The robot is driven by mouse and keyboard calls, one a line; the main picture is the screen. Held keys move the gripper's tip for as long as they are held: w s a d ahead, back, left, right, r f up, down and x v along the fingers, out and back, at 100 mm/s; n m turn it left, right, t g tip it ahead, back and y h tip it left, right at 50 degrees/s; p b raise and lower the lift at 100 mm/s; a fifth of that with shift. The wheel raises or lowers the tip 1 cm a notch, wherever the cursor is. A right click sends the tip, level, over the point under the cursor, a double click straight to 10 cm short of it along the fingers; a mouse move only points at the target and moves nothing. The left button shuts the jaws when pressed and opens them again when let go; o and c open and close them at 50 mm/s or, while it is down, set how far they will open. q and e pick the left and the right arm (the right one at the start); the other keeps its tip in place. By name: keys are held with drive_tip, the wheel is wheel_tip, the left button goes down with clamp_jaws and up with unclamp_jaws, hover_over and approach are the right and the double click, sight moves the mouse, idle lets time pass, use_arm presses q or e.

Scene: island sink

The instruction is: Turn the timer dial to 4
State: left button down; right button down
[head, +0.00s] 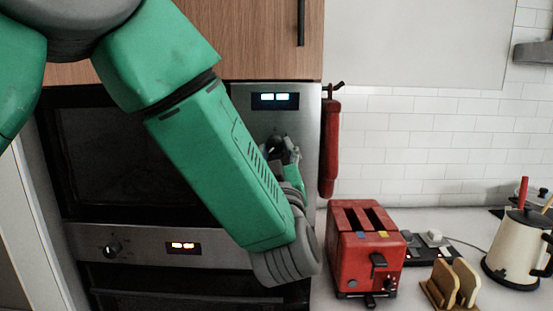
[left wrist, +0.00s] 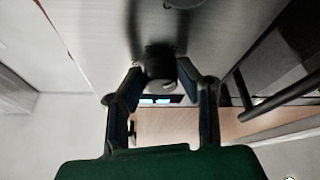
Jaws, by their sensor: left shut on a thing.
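The timer dial (left wrist: 160,62) is a dark round knob on the steel control panel (head: 305,110) of the upper oven. In the left wrist view it sits between the two fingertips of my left gripper (left wrist: 160,76), which is shut on it. In the head view my left gripper (head: 284,150) is at the panel below a lit display (head: 275,97), partly hidden by my green forearm. The display also shows in the left wrist view (left wrist: 155,100). My right gripper is not in view.
A lower oven panel has another knob (head: 112,247) and display (head: 183,246). On the counter stand a red toaster (head: 350,220), a wooden rack (head: 455,284) and a cream kettle-like pot (head: 515,248).

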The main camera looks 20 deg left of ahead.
use_arm(q)
drive_tip(key=n+b, duration=0.1)
drive_tip(key=n+y+b, duration=0.1)
drive_tip(key=n+g+b, duration=0.1)
drive_tip(key=n, duration=0.1)
drive_tip(key=shift+d+f+y+b, duration=0.15)
drive_tip(key=shift+f+y+b, duration=0.1)
drive_tip(key=shift+y+b, duration=0.05)
drive_tip(key=shift+d+r+n+g+y+b, duration=0.15)
drive_tip(key=shift+n+g+y+b, duration=0.45)
drive_tip(key=shift+n+b, duration=0.85)
drive_tip(key=shift+n, duration=0.25)
drive_tip(key=c, duration=1.2)
unclamp_jaws()
drive_tip(key=shift+r, duration=0.1)
drive_tip(key=shift+s, duration=0.1)
